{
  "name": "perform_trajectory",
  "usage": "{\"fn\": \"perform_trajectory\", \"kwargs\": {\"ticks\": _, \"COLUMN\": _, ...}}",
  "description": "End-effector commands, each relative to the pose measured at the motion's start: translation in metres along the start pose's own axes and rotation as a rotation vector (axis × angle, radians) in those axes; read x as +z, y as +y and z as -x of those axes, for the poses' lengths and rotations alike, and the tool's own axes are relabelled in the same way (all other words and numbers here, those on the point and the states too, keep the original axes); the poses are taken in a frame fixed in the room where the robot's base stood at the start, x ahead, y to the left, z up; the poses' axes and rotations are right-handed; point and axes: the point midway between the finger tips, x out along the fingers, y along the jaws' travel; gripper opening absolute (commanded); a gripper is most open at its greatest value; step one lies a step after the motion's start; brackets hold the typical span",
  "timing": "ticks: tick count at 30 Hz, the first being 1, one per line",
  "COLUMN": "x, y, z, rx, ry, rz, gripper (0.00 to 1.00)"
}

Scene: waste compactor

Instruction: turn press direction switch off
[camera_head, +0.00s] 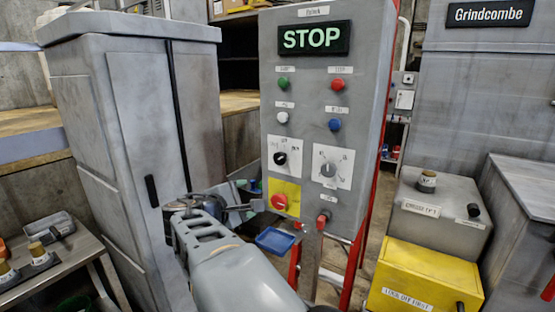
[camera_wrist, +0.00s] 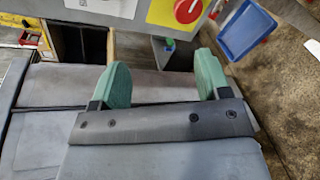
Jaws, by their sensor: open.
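A grey control panel (camera_head: 300,100) stands in the middle of the head view. On its lower left is a black rotary switch (camera_head: 281,158) on a white plate, likely the press direction switch; its small labels are unreadable. My gripper (camera_head: 252,200) is below and left of this switch, apart from it. In the wrist view my gripper (camera_wrist: 160,72) shows two green fingers spread apart with nothing between them. The white plate's lower edge (camera_wrist: 105,8) shows at the top of the wrist view, but the black switch does not show there.
A grey dial (camera_head: 328,170) sits right of the switch. A red emergency button (camera_head: 280,202) on a yellow plate is close to my gripper. Coloured push buttons and a lit STOP sign (camera_head: 315,39) are above. A blue tray (camera_head: 275,240) is below, and a grey cabinet (camera_head: 130,130) stands left.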

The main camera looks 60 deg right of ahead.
Motion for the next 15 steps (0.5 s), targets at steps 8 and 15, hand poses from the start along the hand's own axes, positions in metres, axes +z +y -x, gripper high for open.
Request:
{"fn": "perform_trajectory", "kwargs": {"ticks": 8, "x": 0.030, "y": 0.045, "z": -0.019, "rx": 0.164, "ry": -0.165, "rz": 0.146, "gripper": 0.70}}
{"fn": "perform_trajectory", "kwargs": {"ticks": 15, "x": 0.038, "y": 0.056, "z": -0.052, "rx": 0.177, "ry": -0.180, "rz": 0.161, "gripper": 0.70}}
